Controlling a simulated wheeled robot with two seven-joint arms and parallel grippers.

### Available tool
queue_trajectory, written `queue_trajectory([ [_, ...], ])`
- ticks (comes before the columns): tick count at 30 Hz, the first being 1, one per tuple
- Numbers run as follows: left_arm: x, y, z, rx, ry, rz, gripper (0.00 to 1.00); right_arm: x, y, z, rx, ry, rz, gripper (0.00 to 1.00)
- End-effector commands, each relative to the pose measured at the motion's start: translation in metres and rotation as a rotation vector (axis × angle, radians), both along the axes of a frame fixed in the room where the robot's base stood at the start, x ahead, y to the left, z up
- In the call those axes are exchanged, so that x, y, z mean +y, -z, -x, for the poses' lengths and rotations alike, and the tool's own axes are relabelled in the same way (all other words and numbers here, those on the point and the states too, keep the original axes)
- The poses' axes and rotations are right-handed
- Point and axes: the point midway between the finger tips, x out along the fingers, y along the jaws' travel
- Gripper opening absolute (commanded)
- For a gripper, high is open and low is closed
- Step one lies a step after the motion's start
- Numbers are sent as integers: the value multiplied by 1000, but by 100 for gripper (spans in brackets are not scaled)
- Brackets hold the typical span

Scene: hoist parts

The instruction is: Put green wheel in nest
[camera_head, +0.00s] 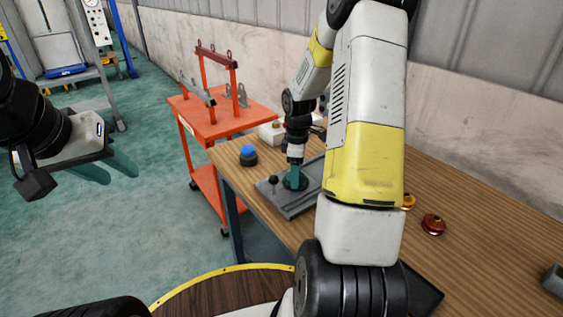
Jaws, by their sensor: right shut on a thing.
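My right gripper (295,180) reaches down to the grey plate (304,206) on the wooden table. Its teal fingers are shut on a dark green thing at plate level, which I take for the green wheel. The fingers hide most of it, and I cannot tell whether it touches the plate or sits in a nest. A black ball knob (273,180) stands on the plate just left of the gripper. My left gripper (108,168) is at the far left, over the floor, with its teal fingers apart and empty.
A blue-topped button (248,155) stands at the table's left end. A red wheel (433,224) and a yellow wheel (408,201) lie right of my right arm, which hides the table's middle. An orange cart (222,118) stands behind the table's left end.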

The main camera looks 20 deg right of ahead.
Motion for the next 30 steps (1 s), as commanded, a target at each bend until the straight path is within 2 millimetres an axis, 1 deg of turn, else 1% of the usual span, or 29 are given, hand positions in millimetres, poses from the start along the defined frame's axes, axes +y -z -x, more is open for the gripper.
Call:
queue_trajectory([
  [11, 0, 0, 0, 0, 0, 0, 36, 0, 14, 1, 1, 1, -2, 0],
  [14, 0, 0, 0, 0, 0, 0, 36, 0, 14, 1, 2, 2, -2, 0],
  [15, 0, 0, 0, 0, 0, 0, 36, 0, 15, 2, 5, 3, -2, 60],
  [18, 0, 0, 0, 0, 0, 0, 36, 0, 15, 3, 6, 4, -3, 77],
  [26, 0, 0, 0, 0, 0, 0, 36, 0, 14, 3, 6, 5, -3, 77],
  [29, 0, 0, 0, 0, 0, 0, 36, 0, 7, 3, 5, 5, -3, 77],
  [30, 0, 0, 0, 0, 0, 0, 36, 0, 1, 3, 6, 4, -3, 77],
])
